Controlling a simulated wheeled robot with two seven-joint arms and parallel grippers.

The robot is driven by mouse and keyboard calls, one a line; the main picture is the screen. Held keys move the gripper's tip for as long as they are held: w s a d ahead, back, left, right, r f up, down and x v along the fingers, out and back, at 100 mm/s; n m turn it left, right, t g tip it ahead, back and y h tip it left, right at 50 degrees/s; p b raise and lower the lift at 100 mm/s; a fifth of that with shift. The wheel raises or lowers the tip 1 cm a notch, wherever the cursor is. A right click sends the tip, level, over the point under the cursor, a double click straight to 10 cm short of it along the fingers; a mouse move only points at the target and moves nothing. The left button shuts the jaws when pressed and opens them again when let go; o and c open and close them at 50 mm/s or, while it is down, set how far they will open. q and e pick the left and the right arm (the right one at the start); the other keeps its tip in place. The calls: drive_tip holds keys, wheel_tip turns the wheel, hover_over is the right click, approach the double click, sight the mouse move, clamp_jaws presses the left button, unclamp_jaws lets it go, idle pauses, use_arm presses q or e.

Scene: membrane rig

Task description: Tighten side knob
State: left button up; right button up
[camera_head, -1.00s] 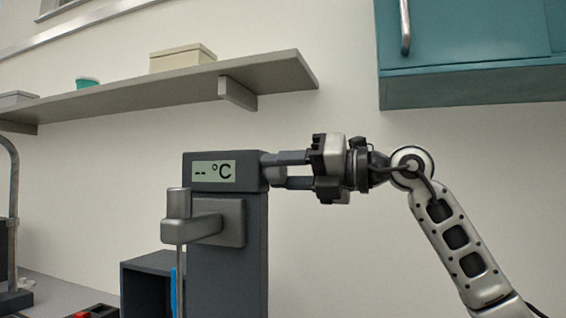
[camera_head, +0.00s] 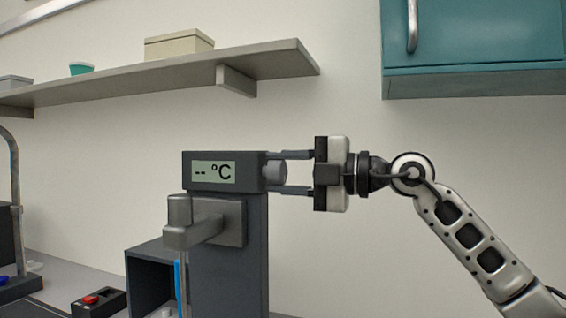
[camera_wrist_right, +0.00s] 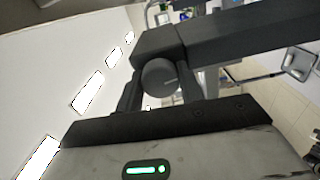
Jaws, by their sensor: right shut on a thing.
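The side knob (camera_head: 276,172) is a short grey cylinder on the right side of the dark instrument head (camera_head: 225,172), whose display reads "-- °C". My right gripper (camera_head: 284,172) reaches in from the right and is shut on the knob, one finger above it and one below. My left gripper is in neither view.
A grey clamp-like arm (camera_head: 195,228) with a vertical rod projects from the column's front. A dark open box (camera_head: 150,275) and a red-switch box (camera_head: 98,301) sit at lower left. A shelf (camera_head: 170,82) and teal cabinet (camera_head: 475,80) hang above.

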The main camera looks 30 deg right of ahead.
use_arm(q)
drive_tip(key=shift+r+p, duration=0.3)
drive_tip(key=shift+p, duration=0.05)
use_arm(e)
drive_tip(key=shift+m, duration=0.7)
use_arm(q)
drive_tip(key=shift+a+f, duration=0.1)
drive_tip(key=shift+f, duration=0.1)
use_arm(e)
drive_tip(key=shift+m, duration=0.3)
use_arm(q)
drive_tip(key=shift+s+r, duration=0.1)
use_arm(e)
drive_tip(key=o, duration=1)
use_arm(q)
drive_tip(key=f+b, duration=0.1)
drive_tip(key=b, duration=0.2)
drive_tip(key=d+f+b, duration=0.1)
drive_tip(key=b, duration=0.1)
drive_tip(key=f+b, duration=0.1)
drive_tip(key=b, duration=0.2)
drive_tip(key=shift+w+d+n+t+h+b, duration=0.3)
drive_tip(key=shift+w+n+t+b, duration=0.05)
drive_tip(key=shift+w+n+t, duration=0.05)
use_arm(e)
drive_tip(key=v, duration=1.6)
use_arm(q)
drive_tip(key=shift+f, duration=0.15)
